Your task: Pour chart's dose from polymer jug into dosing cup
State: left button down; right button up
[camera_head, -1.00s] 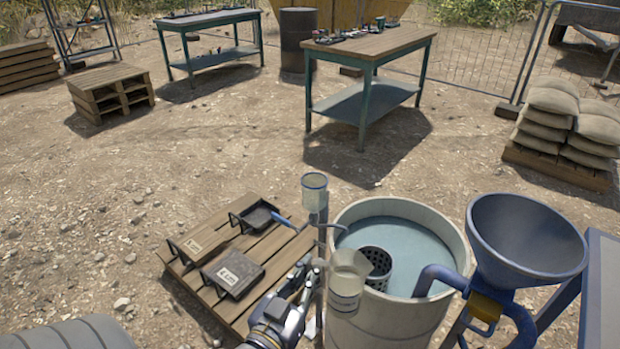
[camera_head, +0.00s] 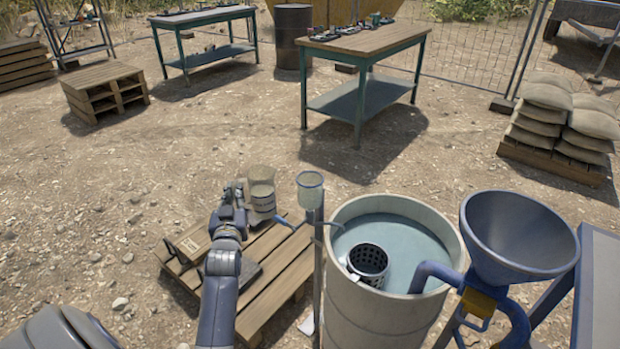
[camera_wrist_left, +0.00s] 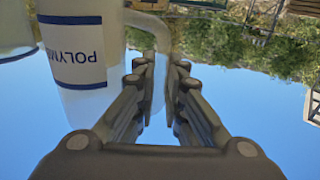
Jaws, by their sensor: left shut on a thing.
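The polymer jug (camera_head: 262,190) is a pale, see-through vessel in the head view, above the far part of the low pallet. In the left wrist view the jug (camera_wrist_left: 82,95) shows a white label with a blue edge and part of the word "POLYMER". My left gripper (camera_head: 241,197) is shut on the jug's handle (camera_wrist_left: 160,85). The jug looks roughly upright in the head view. A clear cup (camera_head: 310,190), probably the dosing cup, sits on a post right of the jug and apart from it. I cannot read a dose chart. My right gripper is not in view.
The round tank (camera_head: 340,275) holds bluish liquid and a perforated dark basket (camera_head: 368,262). A blue-grey funnel (camera_head: 515,235) stands right of it. The low pallet (camera_head: 275,285) carries boxes partly hidden by my arm. Open ground lies beyond; a worktable (camera_head: 365,45) stands farther back.

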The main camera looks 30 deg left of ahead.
aim_at(240, 182)
pick_arm(q)
jog(key=shift+w+a+r, duration=0.1)
jog(key=shift+a+r, duration=0.05)
jog(key=shift+a, duration=0.25)
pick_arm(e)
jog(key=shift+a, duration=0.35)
pick_arm(q)
jog(key=shift+d+r, duration=0.1)
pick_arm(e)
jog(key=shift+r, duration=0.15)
